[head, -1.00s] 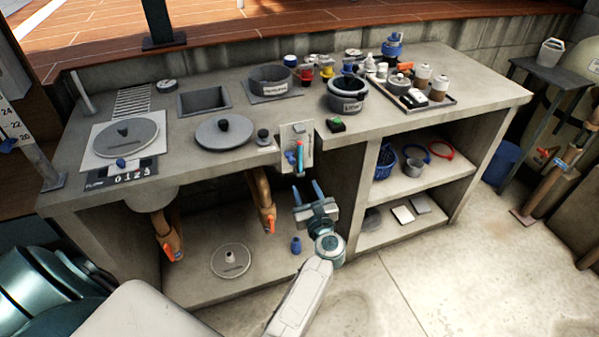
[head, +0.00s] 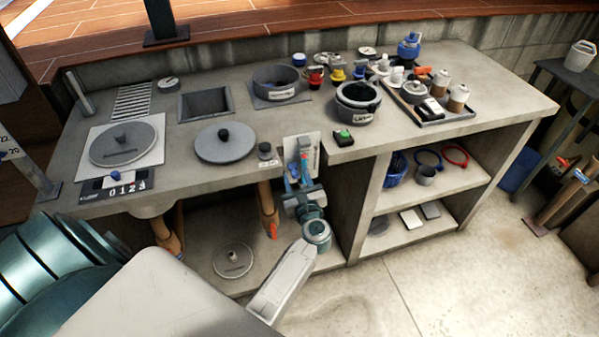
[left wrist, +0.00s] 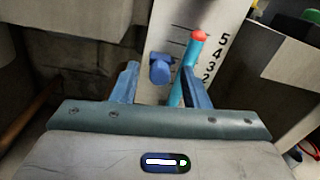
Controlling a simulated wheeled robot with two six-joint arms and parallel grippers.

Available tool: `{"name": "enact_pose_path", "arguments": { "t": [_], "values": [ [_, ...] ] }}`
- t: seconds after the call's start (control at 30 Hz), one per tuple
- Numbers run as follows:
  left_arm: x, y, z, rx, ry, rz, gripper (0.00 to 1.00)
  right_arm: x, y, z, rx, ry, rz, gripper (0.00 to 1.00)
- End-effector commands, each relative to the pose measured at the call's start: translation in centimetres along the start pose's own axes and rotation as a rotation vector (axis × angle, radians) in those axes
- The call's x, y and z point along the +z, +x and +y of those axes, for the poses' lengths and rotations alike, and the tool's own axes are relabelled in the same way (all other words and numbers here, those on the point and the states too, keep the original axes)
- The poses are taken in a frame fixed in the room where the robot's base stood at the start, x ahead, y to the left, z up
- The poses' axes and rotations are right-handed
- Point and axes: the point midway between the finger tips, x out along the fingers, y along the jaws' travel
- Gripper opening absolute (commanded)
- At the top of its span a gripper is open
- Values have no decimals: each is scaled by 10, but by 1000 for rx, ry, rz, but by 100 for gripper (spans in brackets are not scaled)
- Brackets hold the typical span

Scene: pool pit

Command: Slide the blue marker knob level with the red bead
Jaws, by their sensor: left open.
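A pale gauge plate (head: 315,150) with numbers stands at the counter's front edge; it also fills the upper middle of the left wrist view (left wrist: 178,22). A light-blue tube (left wrist: 178,88) with the red bead (left wrist: 199,36) at its top end is on it, the bead near the 5. The blue marker knob (left wrist: 160,68) is left of the tube and lower than the bead. My left gripper (head: 297,183) is open in front of the plate. In the left wrist view its fingertips (left wrist: 160,72) flank the knob; contact cannot be told. My right gripper is not in view.
A lidded round opening (head: 225,142) and a small grey knob (head: 265,151) are on the counter left of the plate. A dark box with a green button (head: 343,137) is to its right. Shelves (head: 430,187) are at right.

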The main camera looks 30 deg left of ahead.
Motion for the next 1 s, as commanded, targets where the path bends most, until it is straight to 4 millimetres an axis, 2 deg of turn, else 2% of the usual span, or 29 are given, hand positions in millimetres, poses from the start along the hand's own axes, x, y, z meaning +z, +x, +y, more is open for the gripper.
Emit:
{"name": "enact_pose_path", "arguments": {
  "t": [0.2, 0.4, 0.63, 0.9, 1.0],
  "values": [
    [0, 0, 0, 0, 1, 0, 40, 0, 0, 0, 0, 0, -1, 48],
    [0, 0, 0, 0, 1, 0, 0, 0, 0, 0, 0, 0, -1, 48],
    [3, 0, 0, 0, 1, -1, 0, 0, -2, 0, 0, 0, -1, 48],
    [41, 0, -7, 0, 0, -2, 0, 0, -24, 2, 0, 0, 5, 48],
    [43, 0, -7, -1, 1, -2, 0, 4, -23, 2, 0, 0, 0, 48]
  ]
}}
